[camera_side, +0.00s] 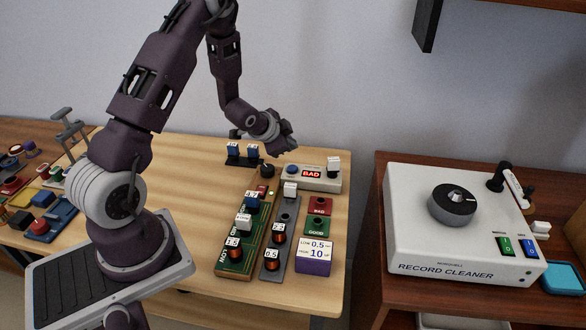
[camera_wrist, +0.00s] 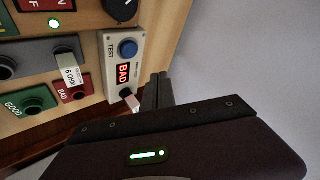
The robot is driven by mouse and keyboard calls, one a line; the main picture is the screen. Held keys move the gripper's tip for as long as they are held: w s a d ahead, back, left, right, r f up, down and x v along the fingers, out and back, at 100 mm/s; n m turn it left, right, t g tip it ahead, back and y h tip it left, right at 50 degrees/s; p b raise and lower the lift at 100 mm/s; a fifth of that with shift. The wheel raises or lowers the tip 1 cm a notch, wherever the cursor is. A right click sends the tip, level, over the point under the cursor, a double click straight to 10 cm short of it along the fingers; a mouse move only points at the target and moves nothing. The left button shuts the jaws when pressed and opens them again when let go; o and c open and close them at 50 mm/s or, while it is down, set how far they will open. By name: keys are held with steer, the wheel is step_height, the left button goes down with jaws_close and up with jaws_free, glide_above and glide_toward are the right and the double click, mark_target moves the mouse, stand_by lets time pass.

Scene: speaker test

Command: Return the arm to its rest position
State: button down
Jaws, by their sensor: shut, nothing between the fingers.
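My arm reaches over the light wooden table (camera_side: 180,190). My gripper (camera_side: 290,146) hangs above the back of the table, just behind the tester. In the wrist view my gripper (camera_wrist: 157,88) is shut, with nothing between its fingers. The pale tester (camera_side: 325,183) has a blue button and a display that reads BAD in red. It also shows in the wrist view (camera_wrist: 129,48), apart from or close beside my fingers; the gap is hard to judge. A white block stands upright at the tester's right end (camera_side: 334,164).
A green board (camera_side: 236,264), a grey strip (camera_side: 270,267), red BAD (camera_side: 319,206) and green GOOD (camera_side: 317,227) sockets and a purple card box (camera_side: 313,262) fill the table's right side. The record cleaner (camera_side: 455,255) stands on another table. A dark shelf hangs above.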

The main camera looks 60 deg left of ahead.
steer(key=s+d+r+n, duration=0.1)
steer(key=s+d+r, duration=0.25)
steer(key=r, duration=0.25)
steer(key=s+d+r+n+g, duration=0.1)
steer(key=s+d+r, duration=0.2)
steer(key=d+r, duration=0.3)
steer(key=s+d+r+n, duration=0.1)
steer(key=s+d+r, duration=0.2)
steer(key=r, duration=0.4)
steer(key=s+d+r+n+g+h, duration=0.1)
steer(key=s+d, duration=0.4)
steer(key=s, duration=0.5)
steer(key=s+d+r+g+h, duration=0.1)
steer(key=s+d+r+h, duration=0.1)
steer(key=s+d, duration=0.3)
steer(key=s+r, duration=0.1)
steer(key=s, duration=0.3)
steer(key=shift+s+d+n, duration=0.25)
steer(key=shift+s+n, duration=0.15)
